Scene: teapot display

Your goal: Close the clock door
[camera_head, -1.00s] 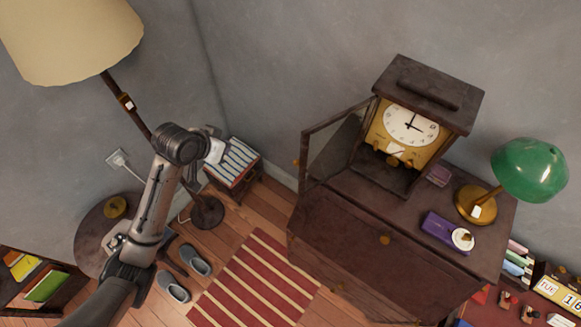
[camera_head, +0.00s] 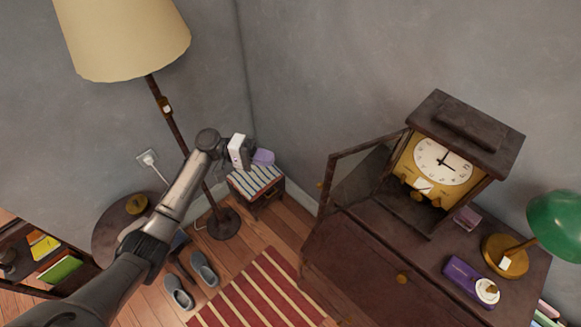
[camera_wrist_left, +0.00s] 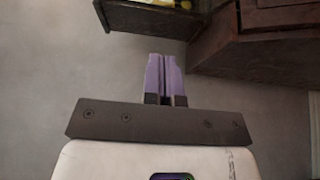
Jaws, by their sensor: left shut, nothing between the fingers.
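The clock (camera_head: 443,162) stands on top of the dark wooden cabinet. It has a dark wooden case, a white dial and a gold front. Its dark-framed glass door (camera_head: 368,144) stands open, swung out to the left of the case. My left gripper (camera_head: 264,157) is to the left of the door, clearly apart from it, in front of the grey wall. Its purple fingers are shut and empty. The shut fingers also show in the left wrist view (camera_wrist_left: 165,76). My right gripper is in neither view.
The cabinet (camera_head: 365,262) carries a purple box (camera_head: 463,270) and a green-shaded lamp (camera_head: 562,227). A floor lamp (camera_head: 125,35) stands behind my left arm. A striped-top stool (camera_head: 255,181) appears below the gripper. Open wall lies between gripper and door.

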